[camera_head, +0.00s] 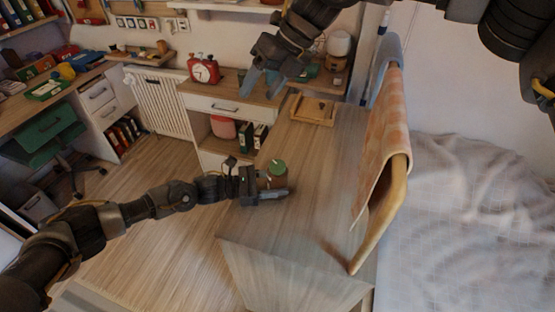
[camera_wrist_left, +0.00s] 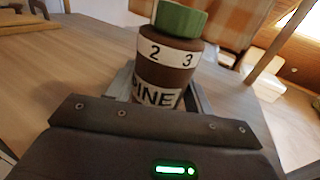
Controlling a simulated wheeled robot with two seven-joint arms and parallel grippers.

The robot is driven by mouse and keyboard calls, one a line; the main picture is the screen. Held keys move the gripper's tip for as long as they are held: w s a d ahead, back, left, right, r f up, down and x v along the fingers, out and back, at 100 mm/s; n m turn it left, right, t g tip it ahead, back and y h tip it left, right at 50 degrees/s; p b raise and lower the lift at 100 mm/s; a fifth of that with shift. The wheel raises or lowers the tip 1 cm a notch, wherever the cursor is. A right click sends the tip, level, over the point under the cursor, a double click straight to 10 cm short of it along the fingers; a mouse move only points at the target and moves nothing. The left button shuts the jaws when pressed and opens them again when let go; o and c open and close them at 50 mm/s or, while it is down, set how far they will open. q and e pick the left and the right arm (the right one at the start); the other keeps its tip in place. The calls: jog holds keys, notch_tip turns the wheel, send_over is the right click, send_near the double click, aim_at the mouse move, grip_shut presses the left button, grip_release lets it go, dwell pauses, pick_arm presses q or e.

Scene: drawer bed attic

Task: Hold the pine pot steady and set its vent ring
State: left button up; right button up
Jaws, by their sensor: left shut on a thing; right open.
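The pine pot (camera_head: 268,182) is a brown jar with a green top, upright on the wooden cabinet top. In the left wrist view the pot (camera_wrist_left: 166,78) shows a white "PINE" label, partly hidden at its lower left. Above it a pale band (camera_wrist_left: 170,54), seemingly the vent ring, carries the numbers 2 and 3, under the green lid (camera_wrist_left: 180,18). My left gripper (camera_head: 272,194) is shut on the pot, with its fingers on either side of the lower body. My right gripper (camera_head: 264,82) is open and empty, above and behind the pot, well apart from it.
A shallow wooden tray (camera_head: 297,119) lies farther back on the cabinet top. A wooden rail with an orange checked cloth (camera_head: 388,125) stands close on the right, beside the bed (camera_head: 460,220). A red clock (camera_head: 204,69) stands on the back shelf.

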aim_at(278, 164)
jog(key=s+d+f+h, duration=0.1)
jog(key=f+h, duration=0.1)
jog(key=f, duration=0.4)
jog(key=d+f+h, duration=0.1)
jog(key=f+h, duration=0.1)
jog(key=f, duration=0.5)
jog(key=s+d+f+h, duration=0.1)
jog(key=f+h, duration=0.1)
jog(key=f, duration=0.4)
jog(key=shift+s+d+f+n, duration=0.15)
jog(key=shift+s+n, duration=0.15)
jog(key=shift+n, duration=0.1)
jog(key=c, duration=1)
